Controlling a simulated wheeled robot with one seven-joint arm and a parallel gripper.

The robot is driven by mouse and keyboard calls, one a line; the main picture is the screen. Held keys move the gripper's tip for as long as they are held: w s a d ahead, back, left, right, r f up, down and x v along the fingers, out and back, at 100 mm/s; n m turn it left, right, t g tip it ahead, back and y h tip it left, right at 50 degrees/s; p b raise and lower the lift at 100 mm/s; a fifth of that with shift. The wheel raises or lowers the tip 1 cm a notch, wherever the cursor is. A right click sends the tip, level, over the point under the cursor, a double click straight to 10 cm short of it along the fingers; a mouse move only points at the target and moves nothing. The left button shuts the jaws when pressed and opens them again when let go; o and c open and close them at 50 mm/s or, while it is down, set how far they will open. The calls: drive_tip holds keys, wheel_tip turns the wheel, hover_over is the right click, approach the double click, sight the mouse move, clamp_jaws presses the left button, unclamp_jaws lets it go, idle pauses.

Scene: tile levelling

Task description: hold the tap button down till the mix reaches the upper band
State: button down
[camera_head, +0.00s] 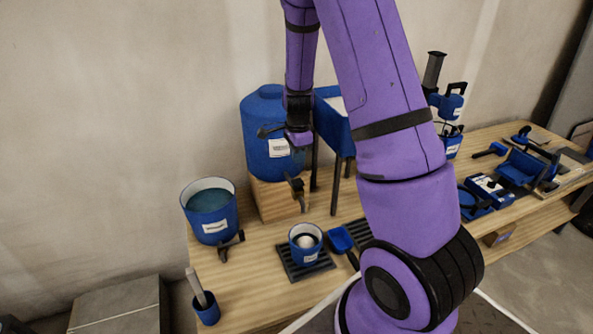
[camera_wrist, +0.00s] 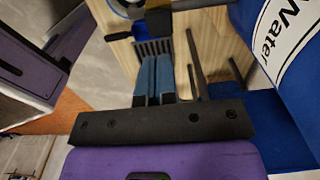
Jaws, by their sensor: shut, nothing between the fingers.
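A blue water barrel (camera_head: 262,130) with a white label stands on a wooden block; its label also shows at the right of the wrist view (camera_wrist: 285,35). A dark tap (camera_head: 298,193) sticks out low on its front. I cannot make out the button on it. A blue cup (camera_head: 306,256) with something pale inside stands below, in front of the block; its bands and mix level are too small to read. My gripper (camera_head: 299,141) is above the tap, in front of the barrel. In the wrist view its blue fingers (camera_wrist: 154,60) are together and empty; contact with the tap cannot be told.
The cup stands on a dark grate (camera_head: 290,270). A blue scoop (camera_head: 341,240) lies to its right. A blue bucket (camera_head: 207,222) with dark liquid stands to its left. A blue hopper (camera_head: 330,120) on legs stands right of the barrel. Several tools lie farther right on the bench.

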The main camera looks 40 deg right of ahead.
drive_tip(key=shift+r, duration=2.4)
drive_tip(key=s+a+r+n+t, duration=0.1)
drive_tip(key=s+a+r+n, duration=0.35)
drive_tip(key=r, duration=0.45)
drive_tip(key=s+a+r+n+t, duration=0.1)
drive_tip(key=s+a+r+n, duration=0.35)
drive_tip(key=r, duration=0.35)
drive_tip(key=s+a+r+n+t, duration=0.1)
drive_tip(key=s+a+r+n, duration=0.2)
drive_tip(key=s+n, duration=0.3)
drive_tip(key=s+a+r+n+t, duration=0.2)
drive_tip(key=s+r+n, duration=0.3)
drive_tip(key=s, duration=0.6)
drive_tip(key=shift+a+n, duration=0.6)
drive_tip(key=shift+a, duration=0.15)
